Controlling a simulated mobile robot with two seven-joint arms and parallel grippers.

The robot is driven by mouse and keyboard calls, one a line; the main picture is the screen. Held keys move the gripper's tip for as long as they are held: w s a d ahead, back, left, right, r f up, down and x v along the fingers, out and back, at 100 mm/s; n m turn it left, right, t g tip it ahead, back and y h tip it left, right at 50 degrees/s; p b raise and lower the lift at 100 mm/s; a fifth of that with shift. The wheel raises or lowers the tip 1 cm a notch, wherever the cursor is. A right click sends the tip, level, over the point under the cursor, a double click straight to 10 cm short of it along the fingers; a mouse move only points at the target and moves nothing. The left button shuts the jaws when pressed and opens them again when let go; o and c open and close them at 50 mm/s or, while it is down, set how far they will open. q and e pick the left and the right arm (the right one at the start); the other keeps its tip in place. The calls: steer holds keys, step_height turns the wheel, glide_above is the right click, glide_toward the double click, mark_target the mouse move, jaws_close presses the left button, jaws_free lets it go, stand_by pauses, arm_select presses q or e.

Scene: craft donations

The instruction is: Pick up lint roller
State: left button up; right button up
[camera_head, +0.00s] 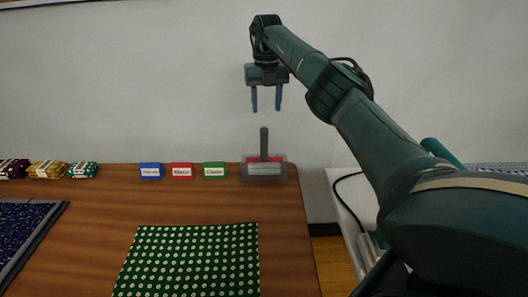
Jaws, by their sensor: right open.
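What looks like the lint roller (264,143) stands with its dark handle upright near the table's back right corner. Its lower part sits in or behind a grey, see-through holder (264,178), with some red showing, so its base is partly hidden. My right gripper (266,109) is open and empty. It points down above the handle, with a gap between the fingertips and the handle's top. My left gripper is not in view.
Blue, red and green labelled blocks (181,170) stand left of the holder. Folded patterned bundles (47,170) lie farther left. A green dotted cloth (190,262) lies in front on the wooden table (95,215). A white surface (350,205) with a cable is at right.

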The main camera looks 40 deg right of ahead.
mark_target(264, 141)
step_height(264, 141, down, 8)
steer(key=shift+r+b, duration=0.25)
steer(key=shift+b, duration=0.25)
steer(key=shift+w+a+f, duration=0.1)
steer(key=shift+f, duration=1.25)
steer(key=shift+w+a+f, duration=0.1)
steer(key=shift+f, duration=1.25)
steer(key=shift+c, duration=0.2)
jaws_close()
